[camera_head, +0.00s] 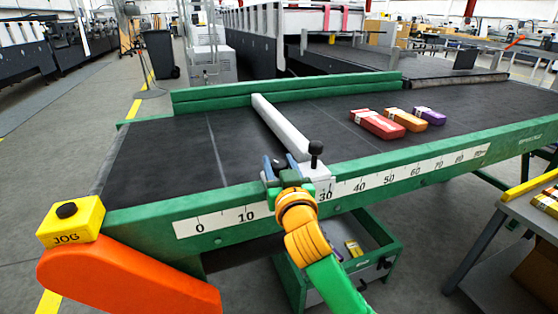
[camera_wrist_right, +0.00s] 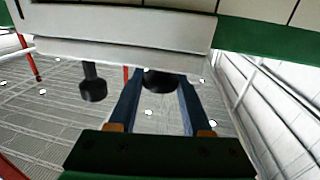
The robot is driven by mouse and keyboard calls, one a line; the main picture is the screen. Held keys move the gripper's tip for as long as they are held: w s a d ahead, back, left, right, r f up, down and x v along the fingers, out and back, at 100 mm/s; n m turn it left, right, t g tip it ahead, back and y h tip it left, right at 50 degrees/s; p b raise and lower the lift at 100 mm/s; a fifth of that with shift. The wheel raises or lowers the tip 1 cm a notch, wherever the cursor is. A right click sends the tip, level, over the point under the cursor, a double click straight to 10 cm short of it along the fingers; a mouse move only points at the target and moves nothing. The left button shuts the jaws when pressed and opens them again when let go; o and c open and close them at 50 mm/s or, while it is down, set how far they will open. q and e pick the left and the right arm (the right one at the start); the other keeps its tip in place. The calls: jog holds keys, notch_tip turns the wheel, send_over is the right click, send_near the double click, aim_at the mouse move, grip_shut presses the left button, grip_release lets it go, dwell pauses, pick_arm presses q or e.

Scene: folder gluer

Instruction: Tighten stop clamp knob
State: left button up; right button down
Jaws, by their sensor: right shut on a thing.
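A pale stop bar (camera_head: 280,125) lies across the dark belt, ending in a white clamp block (camera_head: 318,172) at the green front rail, near 30 on the scale. A black knob on a stem (camera_head: 315,150) stands upright on the block, right of my right gripper (camera_head: 281,166). In the wrist view this stemmed knob (camera_wrist_right: 92,88) is left of the fingers, apart from them. There the blue fingers of my right gripper (camera_wrist_right: 157,98) are closed around a second black knob (camera_wrist_right: 159,80) beside the white block (camera_wrist_right: 120,38). My left gripper is not in view.
Red (camera_head: 377,124), orange (camera_head: 405,119) and purple (camera_head: 429,115) cartons lie on the belt to the right. A yellow JOG box (camera_head: 72,222) is at the front left corner. A green bin (camera_head: 380,240) sits below the rail. The belt left of the bar is clear.

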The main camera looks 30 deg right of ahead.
aim_at(282, 168)
jog(key=shift+f, duration=0.15)
dwell(0.3)
jog(key=c, duration=0.6)
grip_release()
jog(key=shift+w+d, duration=0.1)
jog(key=shift+d, duration=0.05)
jog(key=p+v, duration=0.6)
jog(key=v, duration=0.1)
